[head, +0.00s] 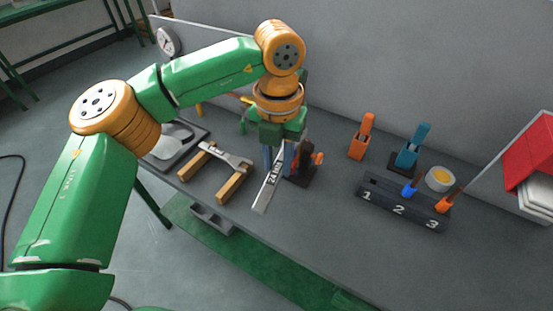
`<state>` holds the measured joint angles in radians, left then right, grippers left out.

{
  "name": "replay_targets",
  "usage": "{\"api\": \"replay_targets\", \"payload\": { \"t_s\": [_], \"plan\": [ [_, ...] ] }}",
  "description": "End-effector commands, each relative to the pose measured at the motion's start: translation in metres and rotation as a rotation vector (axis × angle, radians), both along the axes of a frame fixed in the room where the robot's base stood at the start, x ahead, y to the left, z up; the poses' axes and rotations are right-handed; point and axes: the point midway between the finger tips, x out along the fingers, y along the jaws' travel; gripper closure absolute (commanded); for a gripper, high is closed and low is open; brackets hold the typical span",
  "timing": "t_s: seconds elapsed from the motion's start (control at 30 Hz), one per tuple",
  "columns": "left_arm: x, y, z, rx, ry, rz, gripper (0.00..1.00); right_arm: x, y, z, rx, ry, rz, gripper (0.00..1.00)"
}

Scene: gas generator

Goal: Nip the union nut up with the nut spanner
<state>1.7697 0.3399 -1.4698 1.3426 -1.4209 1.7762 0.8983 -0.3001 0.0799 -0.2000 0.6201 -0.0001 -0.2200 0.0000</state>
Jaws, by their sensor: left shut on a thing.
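My left gripper (279,158) points down over the bench and is shut on a flat grey spanner (268,186) marked "24 MM". The spanner slants down from the fingers toward the front edge of the bench, its lower end free. A second metal spanner (228,154) lies across two wooden blocks (236,183) left of the gripper. A dark fixture with an orange part (318,158) stands right behind the gripper and is partly covered by it. I cannot make out the union nut, or whether the held spanner touches anything. My right gripper is out of view.
A black rack (380,203) numbered 1 to 3 stands at right with blue and orange-handled items. Orange (361,137) and teal (411,147) upright pieces stand behind it. The front middle bench is clear.

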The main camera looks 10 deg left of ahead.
Motion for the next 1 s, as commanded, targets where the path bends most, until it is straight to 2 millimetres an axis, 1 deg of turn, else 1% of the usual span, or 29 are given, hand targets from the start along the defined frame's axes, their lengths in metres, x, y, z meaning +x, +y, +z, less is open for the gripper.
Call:
{"api": "replay_targets", "payload": {
  "t_s": [0.03,0.1,0.43,0.63,1.0],
  "plan": [
    [0.002,-0.001,0.003,-0.001,0.001,0.001,1.00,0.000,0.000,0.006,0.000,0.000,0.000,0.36],
    [0.006,-0.001,0.004,-0.001,0.001,0.000,1.00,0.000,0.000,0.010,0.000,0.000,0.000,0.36],
    [0.022,-0.004,0.003,0.000,0.000,0.000,1.00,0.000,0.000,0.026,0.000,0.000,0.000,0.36],
    [0.027,-0.004,0.001,0.001,-0.001,-0.001,1.00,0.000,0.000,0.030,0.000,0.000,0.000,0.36],
    [0.028,-0.002,0.000,0.001,-0.001,-0.010,1.00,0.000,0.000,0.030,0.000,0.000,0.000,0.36]
  ]
}}
